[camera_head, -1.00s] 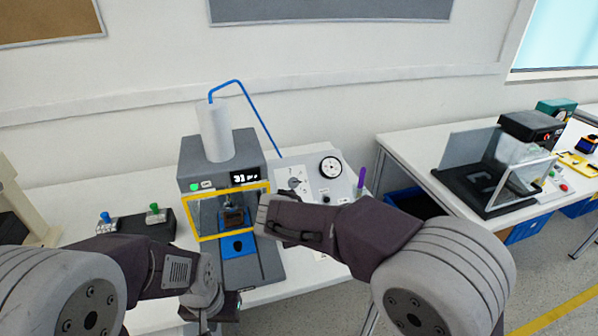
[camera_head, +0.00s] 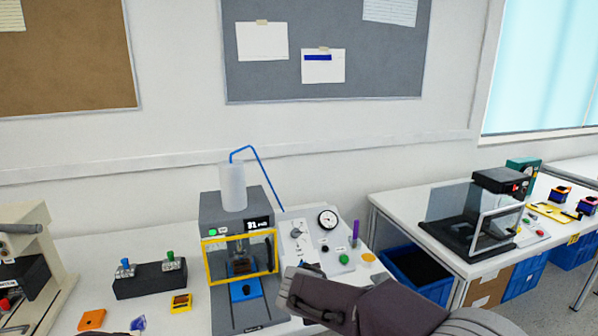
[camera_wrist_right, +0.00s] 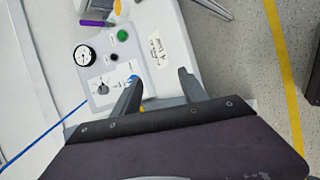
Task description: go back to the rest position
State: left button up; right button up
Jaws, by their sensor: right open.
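My right gripper (camera_head: 287,290) reaches in from the bottom right of the head view, in front of the press machine (camera_head: 222,303). In the right wrist view its two fingers (camera_wrist_right: 157,88) are apart with nothing between them. The rotary switch (camera_head: 296,233) is a small dark knob on the white sloped panel (camera_head: 312,258). It also shows in the right wrist view (camera_wrist_right: 102,88), left of the fingers and apart from them.
A black box with toggles (camera_head: 150,280) stands left of the machine. A second table (camera_head: 400,212) with a clear-shielded device (camera_head: 470,220) is at right.

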jog(key=s+d+f+m+g+h, duration=0.1)
jog(key=s+d+f+m+g, duration=0.2)
jog(key=d, duration=0.4)
jog(key=s+d+f+m+g, duration=0.1)
jog(key=s+d+f+m, duration=0.3)
jog(key=d, duration=0.4)
jog(key=s+a+f+m+g+y, duration=0.1)
jog(key=s+f+m+g+y, duration=0.1)
jog(key=s+f+m, duration=0.45)
jog(key=s+f+m+g+y, duration=0.1)
jog(key=s+m, duration=0.3)
jog(key=s, duration=0.5)
notch_tip(320, 180, up, 13)
jog(key=a+m+p, duration=0.1)
jog(key=p, duration=1.1)
jog(key=shift+w+y+p, duration=0.25)
jog(key=shift+y+p, duration=0.05)
jog(key=shift+p, duration=0.1)
